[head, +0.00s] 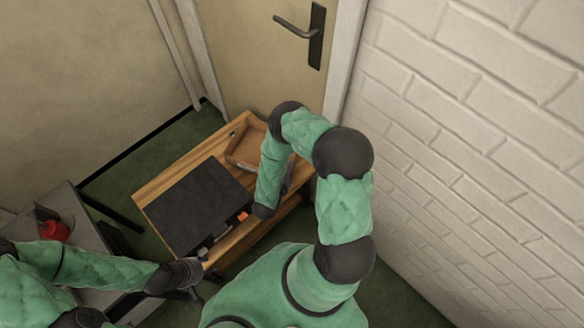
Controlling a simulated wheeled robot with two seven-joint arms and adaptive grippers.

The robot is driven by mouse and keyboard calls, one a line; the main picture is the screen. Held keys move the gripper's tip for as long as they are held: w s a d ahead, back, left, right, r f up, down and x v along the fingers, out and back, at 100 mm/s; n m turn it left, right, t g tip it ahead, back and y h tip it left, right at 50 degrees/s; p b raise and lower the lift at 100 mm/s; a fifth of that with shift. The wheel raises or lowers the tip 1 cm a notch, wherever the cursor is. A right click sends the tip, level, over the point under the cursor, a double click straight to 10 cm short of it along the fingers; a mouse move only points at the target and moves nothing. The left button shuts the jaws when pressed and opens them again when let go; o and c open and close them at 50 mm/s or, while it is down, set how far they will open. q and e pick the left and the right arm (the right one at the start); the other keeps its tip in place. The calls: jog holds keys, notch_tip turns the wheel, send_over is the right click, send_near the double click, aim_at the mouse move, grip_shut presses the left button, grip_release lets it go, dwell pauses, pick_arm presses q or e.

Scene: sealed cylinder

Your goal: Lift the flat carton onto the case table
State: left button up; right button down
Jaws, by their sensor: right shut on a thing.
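The flat carton (244,148), brown with raised edges, is at the far right end of the wooden case table (158,183). I cannot tell whether it rests on the table or is held just above it. My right arm arches over from the right and partly covers the carton. My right gripper (286,178) is mostly hidden behind its own forearm, at the carton's right side, shut on the carton. My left gripper (190,275) is near the table's front corner, away from the carton. Its fingers are too dark to read.
A grey side table (82,230) with a red object (54,230) stands at the left. A door (262,55) and white brick wall (470,130) close off the back and right.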

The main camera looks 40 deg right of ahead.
jog(key=shift+w+d+f+b, duration=0.15)
jog(key=shift+f+b, duration=0.25)
jog(key=shift+f, duration=0.2)
jog(key=shift+d+f+b, duration=0.1)
jog(key=shift+f+b, duration=0.25)
jog(key=shift+f, duration=0.3)
notch_tip(320, 180, down, 6)
jog(key=b, duration=0.5)
jog(key=shift+f+b, duration=0.15)
jog(key=shift+b, duration=0.15)
jog(key=shift+f, duration=0.55)
jog(key=c, duration=1.3)
grip_release()
jog(key=shift+a, duration=0.15)
